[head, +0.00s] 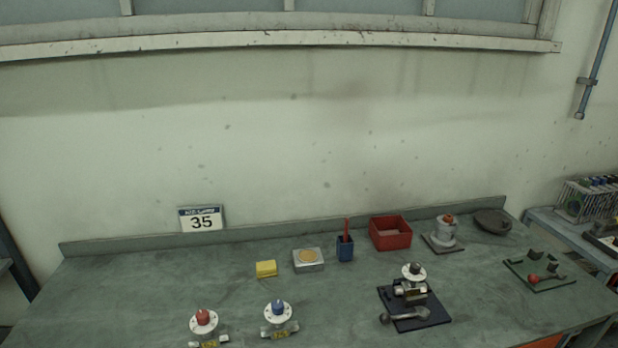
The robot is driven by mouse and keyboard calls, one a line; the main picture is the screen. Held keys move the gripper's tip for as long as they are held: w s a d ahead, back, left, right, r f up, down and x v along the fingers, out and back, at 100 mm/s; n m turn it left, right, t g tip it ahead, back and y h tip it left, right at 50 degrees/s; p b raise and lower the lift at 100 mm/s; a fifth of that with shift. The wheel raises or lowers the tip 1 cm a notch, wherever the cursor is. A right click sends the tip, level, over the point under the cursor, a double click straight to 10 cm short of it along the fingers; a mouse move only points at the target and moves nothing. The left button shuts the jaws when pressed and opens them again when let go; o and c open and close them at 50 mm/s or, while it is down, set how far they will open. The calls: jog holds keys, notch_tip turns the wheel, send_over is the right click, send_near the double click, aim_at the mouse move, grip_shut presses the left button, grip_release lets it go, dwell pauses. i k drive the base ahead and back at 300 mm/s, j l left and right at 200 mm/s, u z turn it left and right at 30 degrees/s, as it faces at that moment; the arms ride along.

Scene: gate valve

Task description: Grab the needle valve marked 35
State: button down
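Two small valves stand at the front of the green workbench (150,285). One is a valve with a white disc and a red knob (204,322), at the lower left. The other is a valve with a white disc and a blue knob (278,317), to its right. Each has a yellow tag low on its body, partly cut by the frame edge on the red one; the tag numbers are too small to read surely. My gripper is not in view.
A yellow block (266,269), a silver tin (308,260), a blue cup (345,248) and a red bin (390,233) stand behind the valves. A larger valve with a wrench lies on a dark mat (430,317) at right. The bench's left side is clear.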

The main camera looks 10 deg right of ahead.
aim_at(411, 287)
jog(key=i+l+u, duration=0.1)
jog(key=l+u, duration=1.15)
